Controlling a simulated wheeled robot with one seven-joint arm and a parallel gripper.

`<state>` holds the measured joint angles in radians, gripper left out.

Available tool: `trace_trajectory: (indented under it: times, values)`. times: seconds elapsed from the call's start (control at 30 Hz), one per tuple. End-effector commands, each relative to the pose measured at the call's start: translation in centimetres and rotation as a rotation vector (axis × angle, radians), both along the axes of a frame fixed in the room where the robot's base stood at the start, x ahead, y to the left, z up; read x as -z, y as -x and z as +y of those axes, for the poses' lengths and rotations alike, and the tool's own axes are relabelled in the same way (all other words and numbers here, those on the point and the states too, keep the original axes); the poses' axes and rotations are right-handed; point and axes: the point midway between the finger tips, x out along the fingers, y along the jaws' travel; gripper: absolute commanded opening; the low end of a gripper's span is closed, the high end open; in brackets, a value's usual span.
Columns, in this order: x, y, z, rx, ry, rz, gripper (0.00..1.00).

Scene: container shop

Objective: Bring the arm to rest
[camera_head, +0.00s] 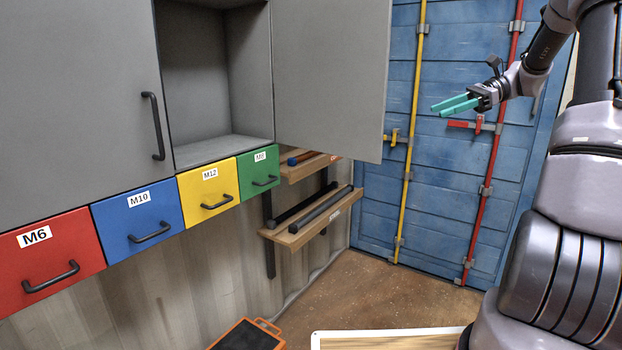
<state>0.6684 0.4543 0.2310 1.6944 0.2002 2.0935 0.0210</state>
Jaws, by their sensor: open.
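My gripper (456,104) is at the upper right of the head view. Its two teal fingers point left, are apart and hold nothing. It hangs in the air in front of the blue container doors (455,160), touching nothing that I can see. My arm reaches it from the right edge of the view.
A grey cabinet with one open door (335,75) stands left of my gripper. Below it are drawers in red (48,262), blue (138,220), yellow (208,192) and green (258,170). Shelves (325,215) hold dark bars. An orange-rimmed box (247,336) and a pale-rimmed board (385,340) are low in front.

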Motion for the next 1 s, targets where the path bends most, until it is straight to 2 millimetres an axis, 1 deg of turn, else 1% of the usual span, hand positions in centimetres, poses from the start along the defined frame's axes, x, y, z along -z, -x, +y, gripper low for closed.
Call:
trace_trajectory:
  times: [0.03, 0.17, 0.2, 0.3, 0.4, 0.5, 0.6, 0.8, 0.9, 1.0]
  values:
    - [-0.4, 1.0, 1.4, -0.027, 0.056, -0.028, 0.45]
    - [-0.9, 4.1, 4.7, -0.105, 0.228, -0.125, 0.45]
    - [-1.1, 5.3, 5.7, -0.133, 0.290, -0.163, 0.45]
    - [-1.3, 8.3, 7.7, -0.200, 0.441, -0.269, 0.45]
    - [-1.4, 11.3, 9.1, -0.264, 0.581, -0.383, 0.45]
    - [-1.6, 14.2, 9.9, -0.322, 0.711, -0.509, 0.45]
    - [-1.7, 16.9, 10.4, -0.373, 0.831, -0.643, 0.45]
    - [-1.9, 21.6, 10.4, -0.451, 1.034, -0.925, 0.45]
    - [-1.8, 23.2, 10.3, -0.473, 1.105, -1.046, 0.45]
    - [-1.8, 24.2, 10.1, -0.485, 1.152, -1.134, 0.45]
